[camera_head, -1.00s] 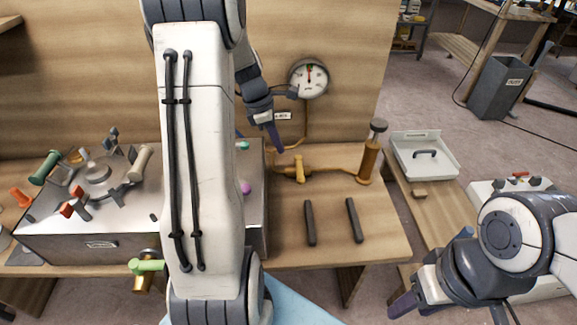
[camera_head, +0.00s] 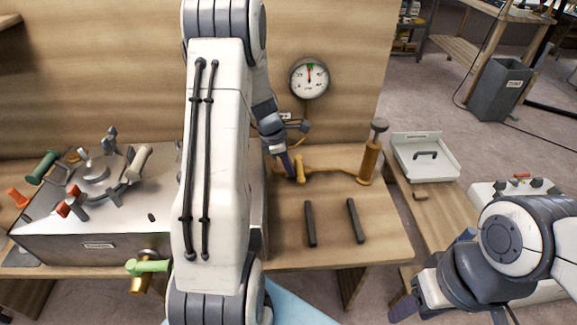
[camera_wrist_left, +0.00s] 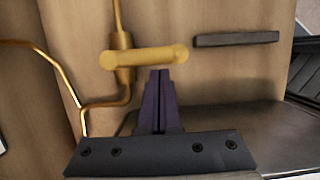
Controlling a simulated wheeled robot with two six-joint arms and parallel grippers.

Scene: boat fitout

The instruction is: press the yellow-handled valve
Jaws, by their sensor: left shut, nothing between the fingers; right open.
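The yellow-handled valve (camera_head: 300,170) sits on a brass pipe on the wooden bench, below the round gauge. In the left wrist view its yellow bar handle (camera_wrist_left: 148,57) lies crosswise just beyond my fingertips. My left gripper (camera_head: 291,178) is shut and empty, with its purple fingers pointing down right beside the valve handle. In the left wrist view the closed fingers (camera_wrist_left: 160,76) end at the handle's near edge; I cannot tell whether they touch. My right gripper (camera_head: 402,306) is open and empty at the lower right, away from the bench.
A gauge (camera_head: 309,78) is on the back panel. A brass pump (camera_head: 370,158) stands right of the valve. Two dark bars (camera_head: 310,224) lie on the bench front. A metal box with coloured handles (camera_head: 98,215) stands left. My left arm hides part of the bench.

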